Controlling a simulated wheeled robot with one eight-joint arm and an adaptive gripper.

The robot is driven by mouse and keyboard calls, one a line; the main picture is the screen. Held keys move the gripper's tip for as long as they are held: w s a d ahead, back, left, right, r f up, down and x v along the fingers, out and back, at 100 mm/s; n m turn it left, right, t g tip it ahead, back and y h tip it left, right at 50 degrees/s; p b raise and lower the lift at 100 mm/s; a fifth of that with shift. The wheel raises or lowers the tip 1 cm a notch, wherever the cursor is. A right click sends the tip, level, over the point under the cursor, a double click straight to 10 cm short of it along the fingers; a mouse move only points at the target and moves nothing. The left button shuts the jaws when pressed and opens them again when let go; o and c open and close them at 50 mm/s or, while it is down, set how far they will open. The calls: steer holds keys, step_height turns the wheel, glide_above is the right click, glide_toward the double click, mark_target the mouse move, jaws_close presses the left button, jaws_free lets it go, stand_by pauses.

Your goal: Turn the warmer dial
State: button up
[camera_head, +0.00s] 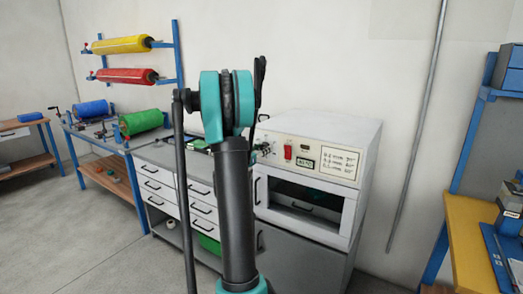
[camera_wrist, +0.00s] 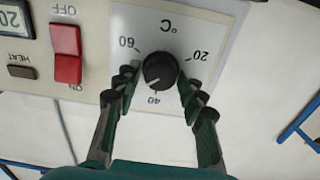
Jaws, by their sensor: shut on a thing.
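The warmer (camera_head: 345,132) is a pale oven-like box with a control panel on its upper front, right of my arm in the head view. In the wrist view the black warmer dial (camera_wrist: 160,70) sits on a white plate whose 20, 40, 60 and °C marks appear upside down. My gripper (camera_wrist: 159,84) is shut on the dial, one finger on each side. In the head view my arm hides the dial.
A red switch (camera_wrist: 66,52) marked OFF and ON, a small HEAT button (camera_wrist: 22,72) and a display (camera_wrist: 15,20) lie left of the dial. The warmer stands on a grey cabinet (camera_head: 300,262) beside white drawers (camera_head: 163,192). A yellow-topped bench (camera_head: 470,235) is at right.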

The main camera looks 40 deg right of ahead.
steer(key=shift+s+m, duration=0.1)
steer(key=shift+m, duration=0.8)
steer(key=shift+f, duration=0.1)
steer(key=o, duration=1.2)
steer(key=shift+c, duration=0.2)
steer(key=v, duration=1.2)
